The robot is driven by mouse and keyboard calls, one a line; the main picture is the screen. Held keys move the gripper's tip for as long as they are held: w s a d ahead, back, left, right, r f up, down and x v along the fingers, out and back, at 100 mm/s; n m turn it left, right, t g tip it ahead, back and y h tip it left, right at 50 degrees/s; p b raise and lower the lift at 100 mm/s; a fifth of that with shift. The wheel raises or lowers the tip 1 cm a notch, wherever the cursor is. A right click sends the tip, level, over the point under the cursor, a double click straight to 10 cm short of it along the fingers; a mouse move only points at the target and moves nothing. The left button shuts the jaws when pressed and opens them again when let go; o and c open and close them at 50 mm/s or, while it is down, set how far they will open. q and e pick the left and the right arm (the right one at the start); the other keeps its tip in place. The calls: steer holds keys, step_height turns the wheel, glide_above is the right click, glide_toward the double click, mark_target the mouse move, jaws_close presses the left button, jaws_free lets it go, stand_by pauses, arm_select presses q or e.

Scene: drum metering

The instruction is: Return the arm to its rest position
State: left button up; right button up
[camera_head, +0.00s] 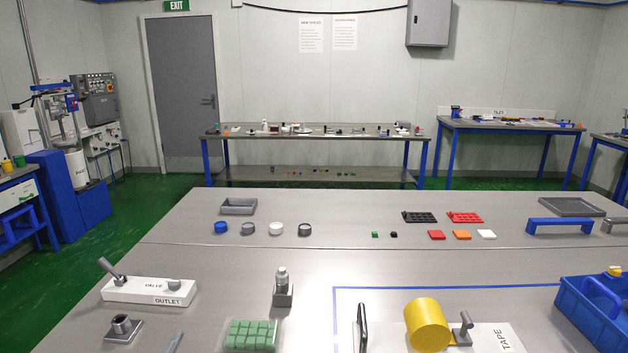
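Neither of my grippers shows in the head view, and no part of my arms can be made out. A yellow drum (427,325) lies on its side at the front of the grey table (300,262), between a dark upright post and a grey bracket (462,327). A white plate marked TAPE (490,338) lies beside it. A white block marked OUTLET (150,291) with a tilted grey lever (112,268) is at the left.
A green block tray (252,336), a bottle in a grey holder (282,281) and a grey socket (122,328) stand at the front. A blue crate (592,312) is at the right. Caps and coloured tiles line the back. The table's middle is clear.

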arm_select(q)
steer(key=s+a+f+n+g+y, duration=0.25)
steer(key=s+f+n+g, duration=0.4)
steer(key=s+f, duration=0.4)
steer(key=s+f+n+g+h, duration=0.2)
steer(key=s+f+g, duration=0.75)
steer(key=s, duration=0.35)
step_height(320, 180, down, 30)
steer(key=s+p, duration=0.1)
steer(key=p, duration=0.1)
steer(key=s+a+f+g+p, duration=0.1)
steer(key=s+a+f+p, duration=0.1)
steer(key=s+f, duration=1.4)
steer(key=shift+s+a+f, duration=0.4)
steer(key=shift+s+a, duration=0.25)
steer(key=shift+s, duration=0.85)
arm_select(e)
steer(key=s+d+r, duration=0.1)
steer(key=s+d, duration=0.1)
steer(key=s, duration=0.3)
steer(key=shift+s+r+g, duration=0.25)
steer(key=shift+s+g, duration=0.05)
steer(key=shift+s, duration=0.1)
